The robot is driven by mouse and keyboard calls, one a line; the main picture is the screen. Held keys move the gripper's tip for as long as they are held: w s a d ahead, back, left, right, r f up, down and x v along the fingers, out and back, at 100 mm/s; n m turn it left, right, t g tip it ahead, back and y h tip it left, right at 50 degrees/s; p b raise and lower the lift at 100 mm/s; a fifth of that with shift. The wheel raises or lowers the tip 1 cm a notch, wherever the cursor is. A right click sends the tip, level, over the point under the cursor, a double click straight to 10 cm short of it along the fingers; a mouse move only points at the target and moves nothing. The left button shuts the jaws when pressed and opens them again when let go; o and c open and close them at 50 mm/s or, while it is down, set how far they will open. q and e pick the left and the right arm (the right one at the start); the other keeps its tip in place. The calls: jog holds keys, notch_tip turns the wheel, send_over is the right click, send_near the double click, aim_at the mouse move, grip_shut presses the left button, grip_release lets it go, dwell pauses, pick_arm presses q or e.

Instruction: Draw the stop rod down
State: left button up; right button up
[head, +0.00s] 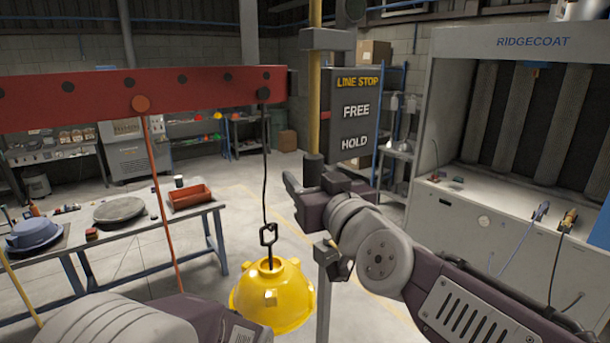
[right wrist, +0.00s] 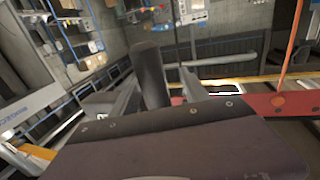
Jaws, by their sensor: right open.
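The stop rod (head: 314,95) is a yellow upright rod left of the dark LINE STOP sign (head: 352,125), which reads FREE above HOLD. A small red mark shows at the sign's left edge, level with FREE. The rod's dark cylindrical grip (head: 313,170) hangs at its lower end. My right gripper (head: 314,186) is open at the grip, whose lower part it hides. In the right wrist view the dark grip (right wrist: 151,75) stands between the two spread fingers; I cannot tell whether they touch it. My left arm shows at the bottom left, but its gripper is out of view.
A red beam (head: 180,88) crosses the upper left. A yellow hood (head: 272,298) hangs from it on a hook, left of my right arm. A workbench (head: 135,245) stands at the left. The RIDGECOAT booth (head: 450,215) stands at the right.

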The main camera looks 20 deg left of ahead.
jog(key=w, duration=0.3)
jog(key=shift+w+a+f, duration=0.2)
jog(key=shift+w+a, duration=0.05)
jog(key=shift+a, duration=0.15)
jog(key=shift+s+a+r, duration=0.15)
jog(key=shift+s, duration=0.25)
jog(key=shift+s+a, duration=0.1)
jog(key=shift+s, duration=0.1)
jog(key=shift+c, duration=1.2)
jog(key=c, duration=0.5)
jog(key=shift+w, duration=0.1)
grip_shut()
